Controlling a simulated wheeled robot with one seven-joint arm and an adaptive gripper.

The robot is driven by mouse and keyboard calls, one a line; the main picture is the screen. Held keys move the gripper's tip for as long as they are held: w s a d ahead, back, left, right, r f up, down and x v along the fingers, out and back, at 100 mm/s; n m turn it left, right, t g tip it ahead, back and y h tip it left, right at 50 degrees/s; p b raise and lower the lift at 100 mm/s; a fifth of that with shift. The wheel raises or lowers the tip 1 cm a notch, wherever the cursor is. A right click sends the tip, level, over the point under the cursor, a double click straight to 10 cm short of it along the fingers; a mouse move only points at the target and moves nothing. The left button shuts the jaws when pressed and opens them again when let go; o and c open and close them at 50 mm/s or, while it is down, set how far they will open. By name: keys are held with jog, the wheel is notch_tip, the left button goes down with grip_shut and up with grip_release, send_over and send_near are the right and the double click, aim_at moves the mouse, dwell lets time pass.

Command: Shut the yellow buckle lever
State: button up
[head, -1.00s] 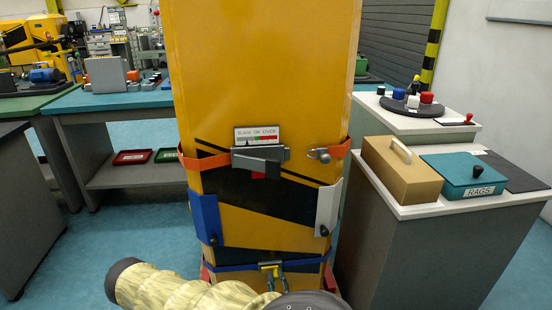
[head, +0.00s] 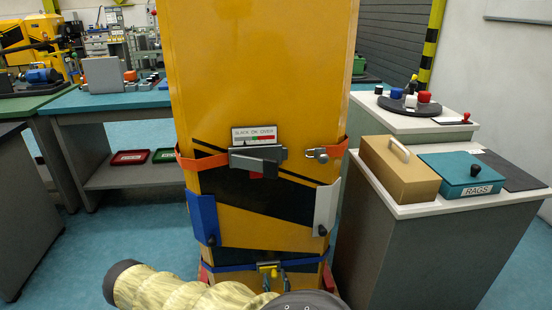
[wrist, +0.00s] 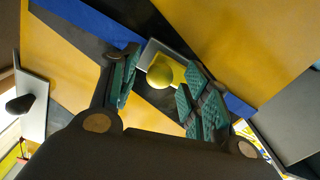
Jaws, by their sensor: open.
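The yellow buckle lever (head: 267,267) is on the blue strap (head: 230,267) low on the front of the tall yellow cabinet (head: 260,80). In the wrist view, its round yellow knob (wrist: 160,71) stands in front of a grey and yellow buckle plate (wrist: 178,58). My gripper (wrist: 156,78) is open, with one green-padded finger on each side of the knob. I cannot tell whether either finger touches it. In the head view, the dark fingertips show just below the buckle, and my arm hides the area beneath.
Above are an orange strap (head: 203,162) with a grey latch (head: 256,158) and a SLACK OK OVER gauge (head: 254,135). A blue flap (head: 203,218) and a white flap (head: 326,206) flank the front. A bench with a RAGS box (head: 461,176) stands right.

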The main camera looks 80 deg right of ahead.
jog(key=v, duration=1.1)
jog(key=shift+s, duration=0.15)
jog(key=shift+a, duration=0.2)
jog(key=w+a+f+n+g+y, duration=0.1)
jog(key=w+a+f+g+y, duration=0.2)
jog(key=a, duration=0.5)
jog(key=w+a+f+n+y, duration=0.2)
jog(key=w+a+y, duration=0.3)
jog(key=a, duration=0.3)
jog(key=w+a+f+n+g+y, duration=0.1)
jog(key=w+a+f+g+y, duration=0.15)
jog(key=w+a+y, duration=0.4)
jog(key=s+a+r+n+g+y, duration=0.1)
jog(key=a+r+n, duration=0.15)
jog(key=a, duration=0.35)
jog(key=s+a+r+n+g+y, duration=0.1)
jog(key=a+r+n, duration=0.15)
jog(key=a, duration=0.45)
notch_tip(320, 180, up, 12)
jog(key=n+p, duration=0.1)
jog(key=p, duration=1.2)
jog(key=shift+s+r, duration=0.15)
jog(key=shift+s, duration=0.05)
jog(key=shift+d+t, duration=0.1)
jog(key=shift+t, duration=0.15)
